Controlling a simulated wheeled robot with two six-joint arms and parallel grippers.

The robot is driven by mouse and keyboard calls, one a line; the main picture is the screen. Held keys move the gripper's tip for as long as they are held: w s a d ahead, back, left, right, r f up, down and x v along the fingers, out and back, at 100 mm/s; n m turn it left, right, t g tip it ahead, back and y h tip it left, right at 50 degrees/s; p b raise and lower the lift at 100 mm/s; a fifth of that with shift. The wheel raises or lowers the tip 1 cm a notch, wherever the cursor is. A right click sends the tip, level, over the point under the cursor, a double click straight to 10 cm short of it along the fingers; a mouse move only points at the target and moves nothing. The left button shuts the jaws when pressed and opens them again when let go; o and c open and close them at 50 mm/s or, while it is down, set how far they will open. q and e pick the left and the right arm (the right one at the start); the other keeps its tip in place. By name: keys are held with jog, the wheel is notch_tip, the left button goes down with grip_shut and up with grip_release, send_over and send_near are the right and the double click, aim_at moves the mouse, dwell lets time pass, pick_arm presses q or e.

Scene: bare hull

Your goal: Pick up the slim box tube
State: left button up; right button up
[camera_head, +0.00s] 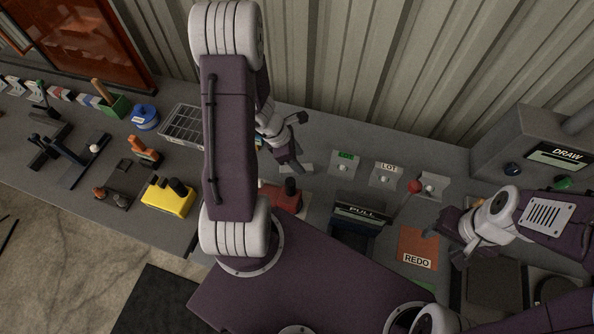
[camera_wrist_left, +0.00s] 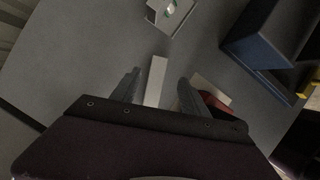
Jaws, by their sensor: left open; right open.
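A slim, pale box tube (camera_wrist_left: 155,82) lies on the grey bench in the left wrist view. It is between the two fingers of my left gripper (camera_wrist_left: 159,78), with a gap on each side. Its near end is hidden behind the gripper body. My left gripper is open; in the head view (camera_head: 296,144) it is over the back of the bench, partly behind my own arm. A pale piece shows beside it there, but I cannot tell whether it is the tube. My right gripper (camera_head: 444,246) is open and empty beside the red REDO pad (camera_head: 416,246).
A red block (camera_head: 281,196) stands close to my left gripper. A wire tray (camera_head: 183,124) and a yellow block (camera_head: 168,197) are to its left. LOT stands (camera_head: 345,161), a PULL bin (camera_head: 359,211) and a red-knobbed lever (camera_head: 414,187) are to its right. A ribbed wall closes the back.

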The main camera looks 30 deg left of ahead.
aim_at(305, 167)
pick_arm(q)
jog(key=shift+f, duration=0.1)
jog(key=b+x, duration=0.1)
jog(key=x, duration=0.3)
jog(key=shift+w+f+b, duration=0.2)
jog(key=shift+f+b, duration=0.05)
jog(key=shift+b, duration=0.05)
jog(key=shift+w+f, duration=0.2)
jog(key=shift+f, duration=0.1)
jog(key=shift+s+d+r, duration=0.1)
jog(key=shift+c, duration=1)
grip_shut()
